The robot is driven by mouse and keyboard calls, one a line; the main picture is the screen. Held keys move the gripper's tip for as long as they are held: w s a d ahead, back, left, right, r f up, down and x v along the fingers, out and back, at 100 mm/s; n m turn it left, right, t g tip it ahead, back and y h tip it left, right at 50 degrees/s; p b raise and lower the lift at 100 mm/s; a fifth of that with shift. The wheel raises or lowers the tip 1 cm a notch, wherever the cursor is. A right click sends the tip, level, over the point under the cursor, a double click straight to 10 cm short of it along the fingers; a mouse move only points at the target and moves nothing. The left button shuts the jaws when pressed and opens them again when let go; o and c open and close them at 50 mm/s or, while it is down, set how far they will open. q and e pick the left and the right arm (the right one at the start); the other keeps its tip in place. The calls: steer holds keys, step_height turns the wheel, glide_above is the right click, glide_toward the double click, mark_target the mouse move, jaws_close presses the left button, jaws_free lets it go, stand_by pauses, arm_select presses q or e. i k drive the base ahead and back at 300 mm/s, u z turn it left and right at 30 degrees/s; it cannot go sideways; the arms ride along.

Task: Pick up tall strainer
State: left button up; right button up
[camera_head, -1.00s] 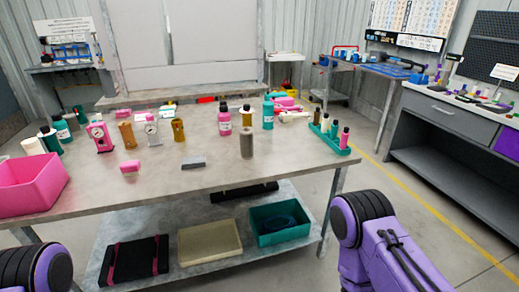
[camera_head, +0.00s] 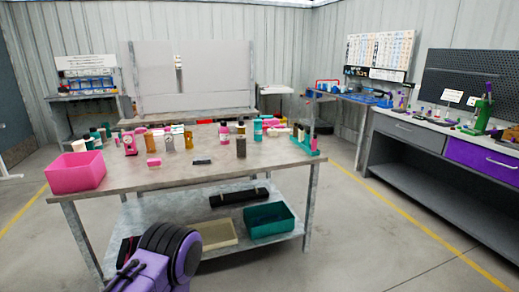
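A slim grey-brown upright cylinder (camera_head: 241,147) stands on the metal workbench (camera_head: 215,172), near the middle of its top. It may be the tall strainer, but it is too small to tell for sure. Neither of my grippers is in view. One of my purple arm links with a black ribbed joint shows at the bottom left, well in front of the bench and apart from the objects on it.
A pink bin (camera_head: 77,172) sits at the bench's left end. Bottles and gauges crowd the back; a teal rack (camera_head: 305,145) is at the right. The lower shelf holds a teal tray (camera_head: 270,224) and black case (camera_head: 240,196). Open floor lies right, before a drawer bench (camera_head: 415,157).

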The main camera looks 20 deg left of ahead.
mark_target(241, 139)
steer(key=z, duration=0.6)
steer(key=i, duration=1.75)
steer(key=u, duration=0.25)
